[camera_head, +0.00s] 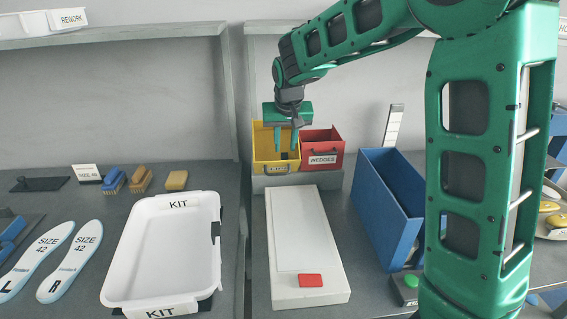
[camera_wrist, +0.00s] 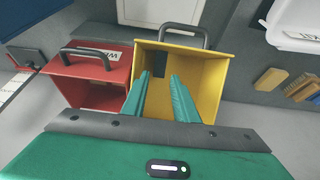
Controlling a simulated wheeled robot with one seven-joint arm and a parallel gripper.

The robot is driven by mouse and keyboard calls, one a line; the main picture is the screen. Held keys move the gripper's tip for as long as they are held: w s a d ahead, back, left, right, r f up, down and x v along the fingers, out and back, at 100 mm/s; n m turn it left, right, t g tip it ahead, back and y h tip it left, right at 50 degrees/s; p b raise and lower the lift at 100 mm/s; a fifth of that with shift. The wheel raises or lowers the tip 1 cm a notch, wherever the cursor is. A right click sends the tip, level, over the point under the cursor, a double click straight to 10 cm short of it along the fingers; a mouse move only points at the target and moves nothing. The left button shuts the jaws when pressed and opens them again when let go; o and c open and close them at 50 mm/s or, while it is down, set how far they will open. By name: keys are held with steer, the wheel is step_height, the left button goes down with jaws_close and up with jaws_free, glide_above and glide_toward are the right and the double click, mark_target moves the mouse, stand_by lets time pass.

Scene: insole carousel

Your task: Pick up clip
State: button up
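My gripper (camera_head: 286,146) points down over the yellow bin (camera_head: 262,155). In the wrist view its two green fingers (camera_wrist: 160,76) are apart, with nothing held between them, and they reach over or into the yellow bin (camera_wrist: 207,85). A small dark piece (camera_wrist: 158,65), perhaps the clip, shows in the yellow bin beyond the fingertips. A dark patch also shows there in the head view (camera_head: 291,155). I cannot tell for sure that it is the clip, and the fingers hide part of the bin.
A red bin (camera_head: 322,154) labelled WEDGES stands right beside the yellow one, both on a grey block. A white board with a red pad (camera_head: 311,280) lies in front. A blue holder (camera_head: 377,205) stands to the right. A white KIT tray (camera_head: 165,245) and insoles (camera_head: 72,262) lie left.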

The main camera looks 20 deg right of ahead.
mark_target(285, 157)
steer(key=shift+s+x, duration=0.1)
steer(key=shift+x, duration=1.2)
steer(key=shift+s+x, duration=0.15)
steer(key=shift+x, duration=1.15)
jaws_close()
